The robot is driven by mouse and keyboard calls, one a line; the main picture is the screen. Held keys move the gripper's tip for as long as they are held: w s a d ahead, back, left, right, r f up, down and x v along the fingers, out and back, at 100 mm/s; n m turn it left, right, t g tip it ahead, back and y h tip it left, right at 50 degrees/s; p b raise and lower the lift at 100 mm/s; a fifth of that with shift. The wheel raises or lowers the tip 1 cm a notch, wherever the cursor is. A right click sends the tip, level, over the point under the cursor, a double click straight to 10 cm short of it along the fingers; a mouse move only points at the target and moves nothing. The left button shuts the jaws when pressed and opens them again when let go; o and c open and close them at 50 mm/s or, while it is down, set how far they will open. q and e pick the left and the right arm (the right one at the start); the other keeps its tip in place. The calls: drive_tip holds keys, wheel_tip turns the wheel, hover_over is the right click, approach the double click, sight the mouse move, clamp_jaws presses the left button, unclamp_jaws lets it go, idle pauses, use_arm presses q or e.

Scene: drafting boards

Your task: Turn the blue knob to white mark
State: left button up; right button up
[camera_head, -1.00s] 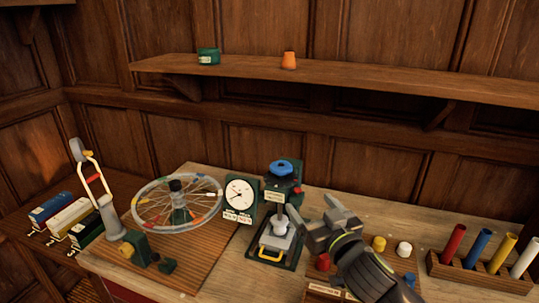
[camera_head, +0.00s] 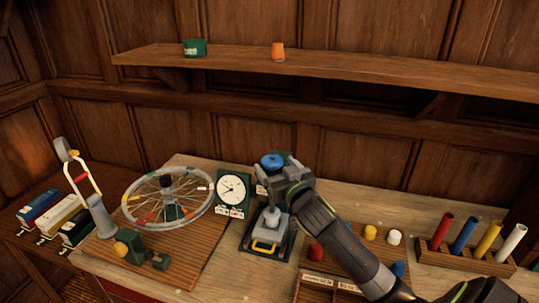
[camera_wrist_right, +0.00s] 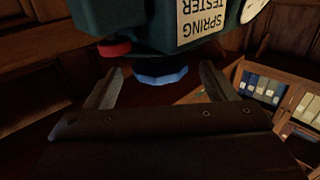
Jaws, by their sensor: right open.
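The blue knob (camera_head: 272,160) sits on top of the dark green spring tester (camera_head: 263,240), which stands on the bench beside the dial. In the right wrist view the tester is upside down, and the blue knob (camera_wrist_right: 160,75) shows below its "SPRING TESTER" label (camera_wrist_right: 202,18). My right gripper (camera_head: 284,178) is at the knob, on its right side in the head view. Its two fingers (camera_wrist_right: 161,70) are open, one on each side of the knob, with visible gaps. A red piece (camera_wrist_right: 115,48) shows on the tester. I cannot make out the white mark. My left gripper is not in view.
The dial gauge (camera_head: 232,190) stands close left of the tester, with a spoked wheel (camera_head: 150,222) beyond it. A rack of coloured tubes (camera_head: 465,257) is at right. A wall shelf (camera_head: 340,70) runs above. My right arm covers part of a tray of coloured pegs.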

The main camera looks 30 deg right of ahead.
sight(268, 156)
drive_tip(key=shift+w+d+p, duration=0.2)
drive_tip(key=shift+w+p, duration=0.05)
drive_tip(key=shift+w, duration=1.05)
drive_tip(key=shift+w+d+p, duration=0.2)
drive_tip(key=shift+w+p, duration=0.05)
drive_tip(key=shift+w, duration=1)
drive_tip(key=c, duration=1)
